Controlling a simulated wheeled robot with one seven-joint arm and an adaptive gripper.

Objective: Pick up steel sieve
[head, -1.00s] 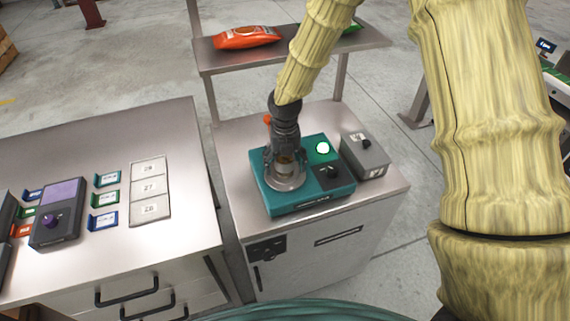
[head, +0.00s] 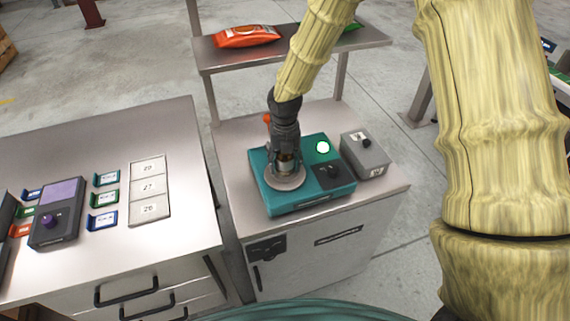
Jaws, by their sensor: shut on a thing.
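My gripper (head: 285,165) points down over the left part of a teal machine (head: 300,200) on the right-hand cabinet. It is shut on a small steel and amber-brown cylinder, which I take to be the steel sieve (head: 286,156). The fingers hide much of it. A round grey plate (head: 285,181) on the teal machine lies just below the fingertips. I cannot tell whether the sieve still touches this plate.
A grey box with a black knob (head: 365,156) stands right of the teal machine. A shelf (head: 290,49) with an orange bag (head: 247,36) is behind my arm. The left counter (head: 75,137) holds a purple-screened device (head: 57,213), coloured tags and a numbered panel (head: 150,190).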

